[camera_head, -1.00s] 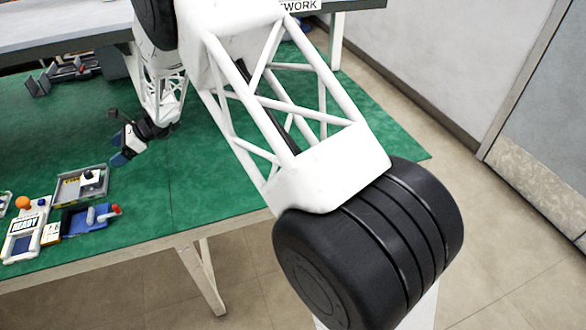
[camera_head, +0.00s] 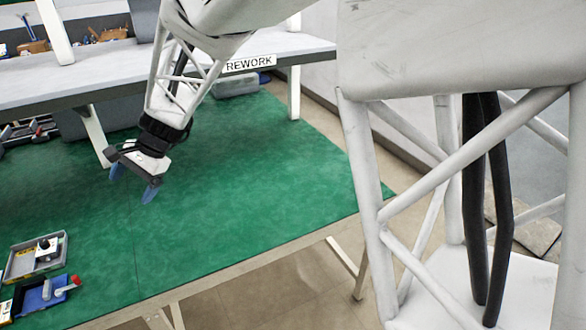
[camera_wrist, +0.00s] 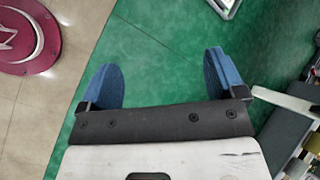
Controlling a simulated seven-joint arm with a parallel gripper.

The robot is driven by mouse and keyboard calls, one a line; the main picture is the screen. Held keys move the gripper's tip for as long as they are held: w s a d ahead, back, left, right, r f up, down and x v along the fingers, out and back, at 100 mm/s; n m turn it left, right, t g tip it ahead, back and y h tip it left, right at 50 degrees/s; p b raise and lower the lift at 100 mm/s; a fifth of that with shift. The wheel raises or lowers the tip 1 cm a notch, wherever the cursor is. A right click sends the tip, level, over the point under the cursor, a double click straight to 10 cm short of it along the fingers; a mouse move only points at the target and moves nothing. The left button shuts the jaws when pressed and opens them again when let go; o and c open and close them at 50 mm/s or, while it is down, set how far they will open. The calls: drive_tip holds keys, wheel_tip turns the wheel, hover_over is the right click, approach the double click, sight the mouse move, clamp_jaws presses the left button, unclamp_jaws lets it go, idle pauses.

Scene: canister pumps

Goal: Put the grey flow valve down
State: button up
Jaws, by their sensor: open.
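My gripper (camera_head: 132,183) hangs over the green mat in the head view, with its two blue fingers apart. A small pale piece with a black knob (camera_head: 43,245) sits in the grey tray (camera_head: 22,271) at the left. It is too small to tell whether this is the grey flow valve. A valve with a red handle (camera_head: 68,286) is at the blue tray (camera_head: 32,302) in front. My gripper is well to the right of and behind both trays.
The green mat (camera_head: 240,190) is clear around and right of my gripper. A raised shelf with a REWORK sign (camera_head: 249,63) runs behind it, with a grey bin (camera_head: 236,84) beneath. In the wrist view a red round object (camera_wrist: 25,35) is beyond the table edge.

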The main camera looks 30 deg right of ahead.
drive_tip(key=s+d+r+n+t+h, duration=0.1)
drive_tip(key=s+d+n+h, duration=0.1)
drive_tip(key=s+d, duration=0.5)
drive_tip(key=s+d+r+n+t+h, duration=0.1)
drive_tip(key=s+d+r+n+h, duration=0.1)
drive_tip(key=s+d, duration=0.6)
drive_tip(key=s+d+r+n+t+h, duration=0.1)
drive_tip(key=s+d+n+h, duration=0.3)
drive_tip(key=s, duration=1.2)
drive_tip(key=d, duration=0.4)
drive_tip(key=shift+s+d+r, duration=0.15)
drive_tip(key=shift+s+r, duration=0.1)
drive_tip(key=shift+s, duration=0.15)
